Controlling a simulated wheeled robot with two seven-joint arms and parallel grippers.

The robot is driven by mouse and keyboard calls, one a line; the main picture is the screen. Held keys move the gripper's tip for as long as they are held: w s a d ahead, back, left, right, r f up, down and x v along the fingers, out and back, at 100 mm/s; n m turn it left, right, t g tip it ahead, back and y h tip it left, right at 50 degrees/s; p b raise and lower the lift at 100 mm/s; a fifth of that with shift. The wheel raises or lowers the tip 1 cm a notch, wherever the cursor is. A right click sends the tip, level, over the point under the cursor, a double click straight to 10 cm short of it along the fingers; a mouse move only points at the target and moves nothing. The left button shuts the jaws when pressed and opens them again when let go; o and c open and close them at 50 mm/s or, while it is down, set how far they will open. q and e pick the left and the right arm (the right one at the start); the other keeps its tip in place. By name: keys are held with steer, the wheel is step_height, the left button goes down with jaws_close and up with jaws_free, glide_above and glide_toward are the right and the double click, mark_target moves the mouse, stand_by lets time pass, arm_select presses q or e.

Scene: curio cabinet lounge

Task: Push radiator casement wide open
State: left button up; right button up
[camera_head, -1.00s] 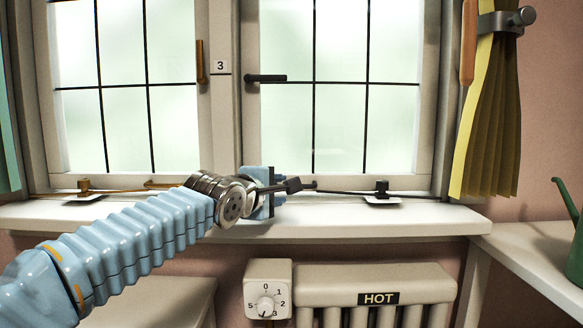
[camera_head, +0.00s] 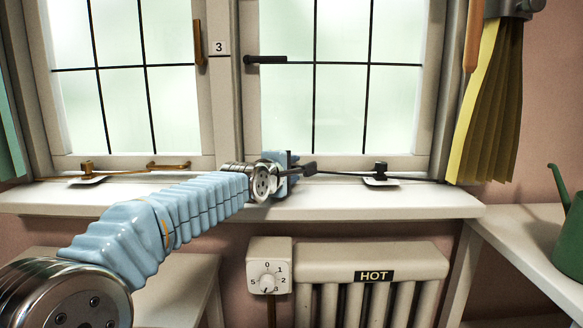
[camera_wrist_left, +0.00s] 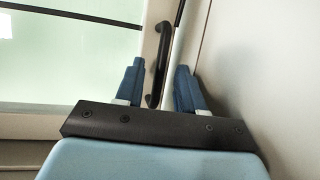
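The radiator casement (camera_head: 340,110) is the right-hand window, with frosted panes and a black lever handle (camera_head: 266,60). It stands above the radiator (camera_head: 330,262) marked HOT; I cannot tell if it is ajar. My left gripper (camera_head: 288,172) is at its bottom rail, just above the sill. In the left wrist view, the open blue fingers (camera_wrist_left: 158,88) stand on either side of a black pull handle (camera_wrist_left: 161,55), with gaps showing. A thin dark stay bar (camera_head: 345,175) runs right from the gripper past a peg (camera_head: 380,171). My right gripper is out of view.
The left casement (camera_head: 125,90) has a brass handle (camera_head: 197,42) and a brass stay (camera_head: 120,172). A yellow curtain (camera_head: 490,110) hangs at the right. A dial (camera_head: 268,270) is beside the radiator. A green watering can (camera_head: 571,235) stands on the right-hand shelf (camera_head: 530,262).

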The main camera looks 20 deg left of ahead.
arm_select(q)
steer(key=shift+w, duration=0.25)
steer(key=shift+c, duration=0.3)
jaws_close()
